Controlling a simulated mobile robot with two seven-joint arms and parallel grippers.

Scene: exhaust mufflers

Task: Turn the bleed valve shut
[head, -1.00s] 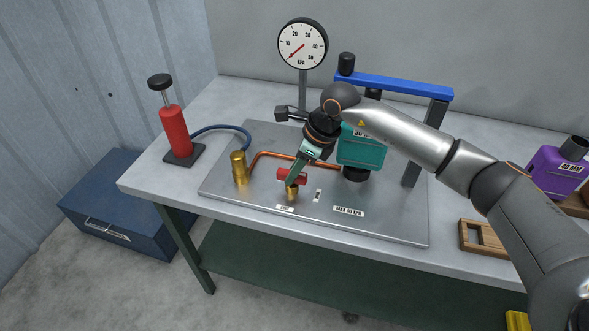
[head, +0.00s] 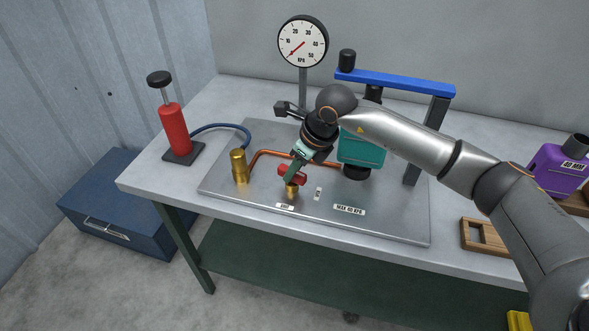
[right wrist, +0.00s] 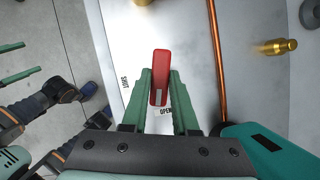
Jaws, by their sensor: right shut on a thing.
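The bleed valve has a red bar handle (head: 292,172) on a brass stem (head: 291,190), near the front of a steel plate (head: 380,222). My right gripper (head: 290,175) is shut on the handle; in the right wrist view the red handle (right wrist: 161,70) stands between its green fingers. A white mark on the handle's near end lies close to the OPEN label (right wrist: 166,112); the SHUT label (right wrist: 125,83) is to the left. My left gripper (right wrist: 24,60) shows at the left edge of the wrist view, fingers apart and empty.
A gauge (head: 302,42) stands behind, its needle low on the left. A red hand pump (head: 173,130), a brass fitting (head: 239,167), a copper pipe (head: 270,153) and a teal muffler (head: 362,149) surround the valve. A blue-topped frame (head: 400,84) stands behind right.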

